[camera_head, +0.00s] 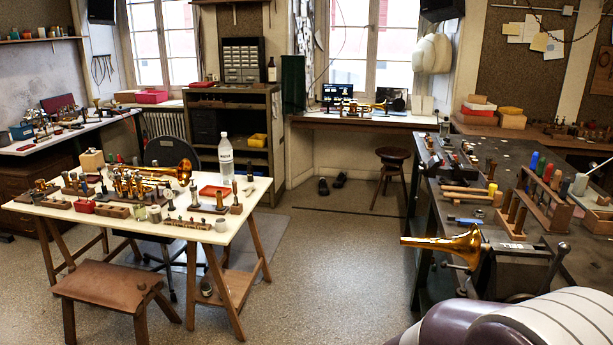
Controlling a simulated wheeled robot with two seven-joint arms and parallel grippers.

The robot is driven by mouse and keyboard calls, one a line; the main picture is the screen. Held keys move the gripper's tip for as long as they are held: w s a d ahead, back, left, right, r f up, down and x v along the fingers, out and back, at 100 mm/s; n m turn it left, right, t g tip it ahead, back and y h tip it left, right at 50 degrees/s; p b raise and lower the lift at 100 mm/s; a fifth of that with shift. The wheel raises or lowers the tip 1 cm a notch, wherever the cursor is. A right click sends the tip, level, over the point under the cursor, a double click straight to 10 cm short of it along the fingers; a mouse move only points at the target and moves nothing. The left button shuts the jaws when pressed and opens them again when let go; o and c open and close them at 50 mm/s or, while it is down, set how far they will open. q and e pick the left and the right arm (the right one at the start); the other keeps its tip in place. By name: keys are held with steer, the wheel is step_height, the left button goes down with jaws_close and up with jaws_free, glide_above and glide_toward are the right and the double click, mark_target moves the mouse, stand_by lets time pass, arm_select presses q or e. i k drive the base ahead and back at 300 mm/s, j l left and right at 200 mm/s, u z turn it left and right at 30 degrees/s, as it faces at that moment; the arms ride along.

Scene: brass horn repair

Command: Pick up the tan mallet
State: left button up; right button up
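Tan wooden mallets (467,194) with long handles seem to lie on the dark workbench (432,220) at the right. Their handles point left, side by side, near the bench's left edge. A small yellow piece stands at their right end. At this size I cannot clearly tell the heads apart or say which one is the tan mallet. Neither my left nor my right gripper shows in the head view.
A brass horn bell (455,243) is held at the bench's front corner and juts left. A tool rack (545,200) stands right of the mallets. A white table (255,190) with parts stands left, a brown stool (105,285) before it. The middle floor is clear.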

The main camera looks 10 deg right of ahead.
mark_target(496, 199)
steer(key=i+z, duration=0.5)
steer(key=i, duration=1.35)
steer(key=i+z, duration=0.35)
steer(key=i+j+z, duration=0.15)
steer(key=i+z, duration=0.15)
steer(key=i, duration=0.2)
steer(key=i+j+z, duration=0.2)
steer(key=i+z, duration=0.15)
steer(key=i, duration=0.05)
